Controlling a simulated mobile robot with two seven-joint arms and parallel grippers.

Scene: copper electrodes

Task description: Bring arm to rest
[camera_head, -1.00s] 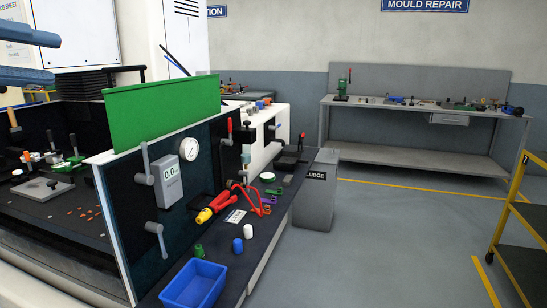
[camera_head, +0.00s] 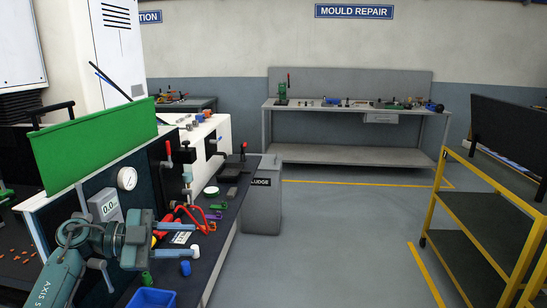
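My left arm comes in from the lower left, grey-green, in front of the machine's dark side panel. Its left gripper (camera_head: 174,253) points right over the near part of the dark side bench (camera_head: 222,222). A white cylinder (camera_head: 195,251) and a blue cylinder (camera_head: 185,268) stand close to the fingertips in the picture; contact cannot be told. My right gripper is not in view.
A blue bin (camera_head: 152,299) and a green piece (camera_head: 146,277) are below the gripper. Red-handled tools (camera_head: 195,220) lie behind it. A green panel (camera_head: 95,149) rises behind the arm. A yellow-framed cart (camera_head: 465,215) stands right; grey floor (camera_head: 335,235) between is clear.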

